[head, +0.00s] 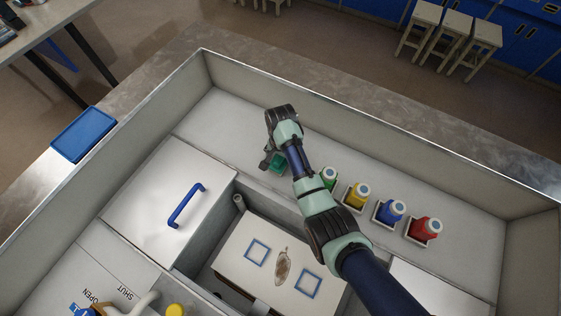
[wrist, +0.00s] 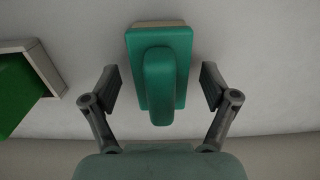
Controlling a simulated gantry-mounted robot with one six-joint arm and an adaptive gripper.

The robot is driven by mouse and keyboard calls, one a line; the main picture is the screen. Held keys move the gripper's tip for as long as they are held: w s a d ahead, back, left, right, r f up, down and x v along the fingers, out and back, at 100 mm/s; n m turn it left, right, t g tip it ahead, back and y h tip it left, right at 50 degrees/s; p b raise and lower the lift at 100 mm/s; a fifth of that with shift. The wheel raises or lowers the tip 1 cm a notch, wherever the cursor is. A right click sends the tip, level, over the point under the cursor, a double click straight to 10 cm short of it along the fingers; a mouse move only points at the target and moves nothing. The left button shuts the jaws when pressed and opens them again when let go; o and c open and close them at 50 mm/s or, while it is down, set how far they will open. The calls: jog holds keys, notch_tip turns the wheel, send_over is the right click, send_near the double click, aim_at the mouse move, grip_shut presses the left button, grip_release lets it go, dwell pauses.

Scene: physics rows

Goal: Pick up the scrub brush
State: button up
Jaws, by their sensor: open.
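The scrub brush (wrist: 159,80) has a green block with a raised green handle and a pale strip along its far edge. In the wrist view it lies between the two open fingers of my gripper (wrist: 160,88), with a gap on each side, so neither finger touches it. In the head view the brush (head: 279,163) is a small green shape, partly hidden beside my gripper (head: 267,160) and under my arm. How far the fingertips are above the floor surface is hard to tell.
The tray wall (head: 380,125) rises behind. A white lid with a blue handle (head: 186,205) lies to the left.

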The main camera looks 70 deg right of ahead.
jog(key=c, duration=1.3)
jog(key=shift+o, duration=0.2)
jog(key=shift+r, duration=0.1)
notch_tip(320, 180, up, 20)
jog(key=p, duration=1)
